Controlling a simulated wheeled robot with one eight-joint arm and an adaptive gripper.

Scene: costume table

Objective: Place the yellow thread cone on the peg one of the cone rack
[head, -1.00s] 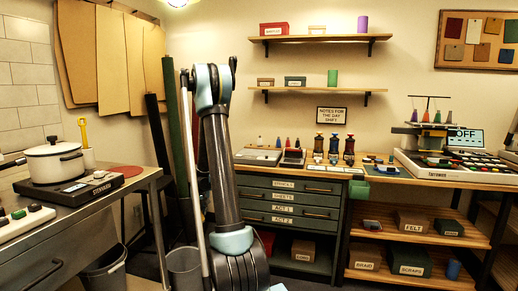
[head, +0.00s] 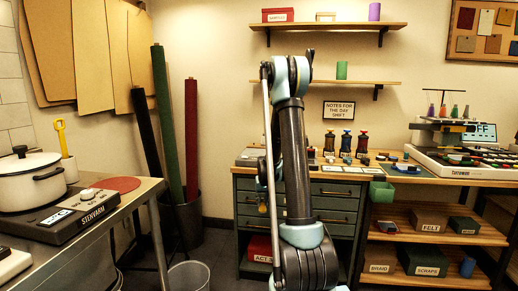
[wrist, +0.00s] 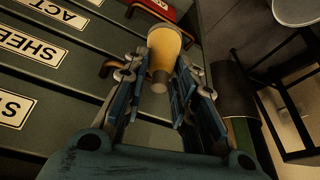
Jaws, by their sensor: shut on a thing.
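The yellow thread cone (wrist: 164,45) is between the fingers of my gripper (wrist: 160,76) in the wrist view. My gripper is shut on it, with its narrow end toward the camera. In that view, cone and gripper are in front of the grey-green drawer fronts. Small coloured cones (head: 443,110) stand above the machine at the right.
The drawer cabinet (head: 335,205) and wooden counter (head: 415,179) lie ahead. Three dark dispensers (head: 346,143) and a green bin (head: 382,191) are right of my arm. A metal table (head: 140,190) with a pot (head: 35,178) is at left. A waste bin (head: 188,277) stands on the floor.

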